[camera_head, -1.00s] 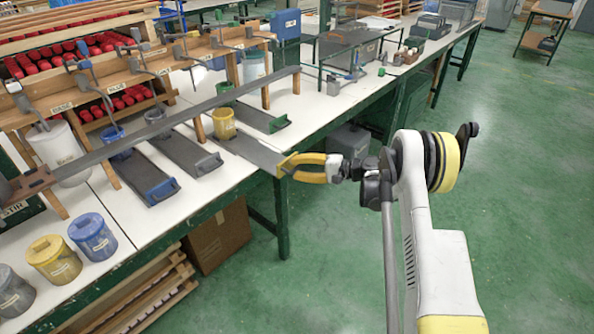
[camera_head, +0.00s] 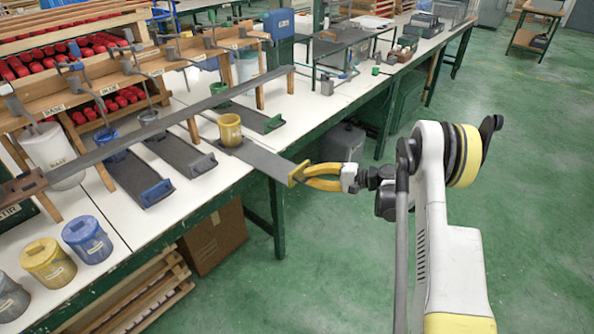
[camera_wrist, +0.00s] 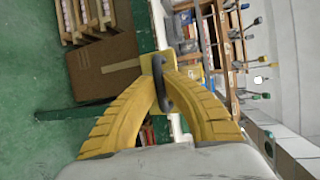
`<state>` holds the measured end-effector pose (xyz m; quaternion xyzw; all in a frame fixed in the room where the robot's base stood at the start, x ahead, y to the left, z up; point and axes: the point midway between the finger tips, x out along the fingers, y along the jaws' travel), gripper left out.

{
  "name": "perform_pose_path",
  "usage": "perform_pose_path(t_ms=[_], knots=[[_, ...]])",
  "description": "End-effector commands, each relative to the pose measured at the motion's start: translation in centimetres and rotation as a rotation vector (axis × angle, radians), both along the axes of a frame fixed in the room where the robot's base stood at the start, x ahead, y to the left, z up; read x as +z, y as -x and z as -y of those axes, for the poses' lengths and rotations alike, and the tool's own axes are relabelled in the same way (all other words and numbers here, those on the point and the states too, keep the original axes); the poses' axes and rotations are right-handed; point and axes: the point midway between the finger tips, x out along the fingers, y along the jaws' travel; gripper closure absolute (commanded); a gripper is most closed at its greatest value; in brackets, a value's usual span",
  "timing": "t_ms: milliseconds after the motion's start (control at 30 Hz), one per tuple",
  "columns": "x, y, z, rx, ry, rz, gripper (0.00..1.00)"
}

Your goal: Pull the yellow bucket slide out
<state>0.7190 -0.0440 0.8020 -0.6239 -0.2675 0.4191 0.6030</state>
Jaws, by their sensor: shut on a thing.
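The yellow bucket slide (camera_head: 258,157) is a grey board with a yellow front end plate (camera_head: 298,173). It sticks out past the table's front edge. The yellow bucket (camera_head: 230,130) stands upright on the slide's rear part, close to the long grey rail. My gripper (camera_head: 306,174) is shut on the slide's front handle. In the wrist view my yellow fingers (camera_wrist: 163,88) meet at the dark curved handle (camera_wrist: 161,82) in front of the yellow plate (camera_wrist: 148,66). The fingers and plate hide most of the slide there.
A blue-ended slide (camera_head: 156,193), a grey slide (camera_head: 204,164) and a green-ended slide (camera_head: 273,122) lie beside it. Lidded yellow (camera_head: 48,262) and blue (camera_head: 88,239) pots stand at the front left. A cardboard box (camera_head: 214,238) sits below the table. The floor at right is clear.

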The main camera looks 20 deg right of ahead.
Motion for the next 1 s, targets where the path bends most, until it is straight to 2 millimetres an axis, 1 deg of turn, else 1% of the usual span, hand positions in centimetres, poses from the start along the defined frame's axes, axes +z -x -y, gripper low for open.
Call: perform_pose_path(t_ms=[33, 133, 400, 433, 467, 500, 833, 933, 1000], knots=[[0.0, 0.6, 0.5, -0.001, 0.001, 0.0, 1.0], [0.0, 1.3, 0.9, -0.001, 0.001, 0.0, 1.0], [-0.1, 1.4, 0.9, 0.002, 0.002, 0.0, 1.0], [-0.1, 1.4, 0.9, 0.003, 0.002, -0.001, 0.88], [-0.1, 1.4, 0.9, 0.003, 0.002, -0.001, 0.79], [-0.1, 1.4, 0.9, 0.003, 0.002, -0.001, 0.67], [0.0, 1.4, 1.0, 0.0, 0.001, -0.001, 0.67], [0.2, 1.8, 1.8, 0.0, 0.001, -0.001, 0.67], [0.4, 2.4, 2.8, -0.003, 0.001, 0.0, 0.67]])
